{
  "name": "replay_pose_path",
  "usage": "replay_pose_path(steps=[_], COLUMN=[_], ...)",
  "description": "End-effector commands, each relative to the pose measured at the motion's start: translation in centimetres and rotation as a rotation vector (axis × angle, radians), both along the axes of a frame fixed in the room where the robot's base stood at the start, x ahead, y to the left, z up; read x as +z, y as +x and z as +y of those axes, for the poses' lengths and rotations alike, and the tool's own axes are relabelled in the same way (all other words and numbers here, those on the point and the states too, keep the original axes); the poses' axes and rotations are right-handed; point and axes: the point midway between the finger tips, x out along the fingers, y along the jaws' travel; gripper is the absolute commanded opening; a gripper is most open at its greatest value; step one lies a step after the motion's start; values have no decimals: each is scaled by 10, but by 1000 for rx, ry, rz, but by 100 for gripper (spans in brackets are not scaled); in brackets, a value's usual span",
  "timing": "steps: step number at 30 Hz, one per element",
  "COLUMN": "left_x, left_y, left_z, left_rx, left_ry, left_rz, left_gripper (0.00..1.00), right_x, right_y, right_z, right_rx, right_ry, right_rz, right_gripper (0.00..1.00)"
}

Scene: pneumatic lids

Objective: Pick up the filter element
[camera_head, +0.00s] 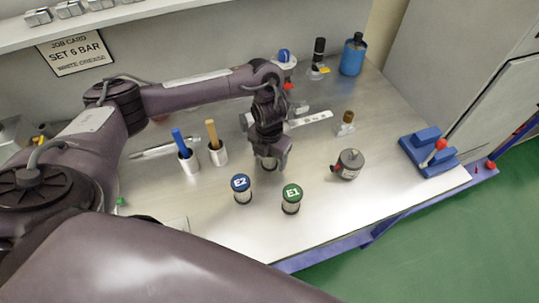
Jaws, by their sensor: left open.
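My left gripper (270,158) points down over the middle of the bench, just behind the two labelled jars. It is open, and its fingers partly hide a small greyish object (268,163) between or just beyond them; I cannot tell what it is or if they touch it. A small brown-topped cylinder (347,118) on a pale base stands to the right of the gripper. Which of these is the filter element is not clear from this view. My right gripper is not in view.
A blue-lidded jar E2 (242,188) and a green-lidded jar E1 (291,198) stand in front of the gripper. A grey round regulator-like part (348,164) sits right. Two cups (189,161) (218,153) hold tools. A blue fixture (428,152) is far right. The front-right bench is clear.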

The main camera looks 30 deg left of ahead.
Motion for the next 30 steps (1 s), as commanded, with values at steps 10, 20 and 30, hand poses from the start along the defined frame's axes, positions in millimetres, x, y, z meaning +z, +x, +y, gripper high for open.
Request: replay_pose_path(steps=[10, 20, 30], left_x=[0, 2, 38], left_y=[0, 0, 2], left_z=[0, 0, 1], left_rx=[0, 0, -1], left_ry=[0, 0, 1], left_rz=[0, -1, -6], left_gripper=[31, 21, 21], right_x=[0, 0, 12], right_y=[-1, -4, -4], right_z=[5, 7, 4], right_rx=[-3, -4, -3], right_ry=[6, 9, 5], right_rz=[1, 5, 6], right_gripper=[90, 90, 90])
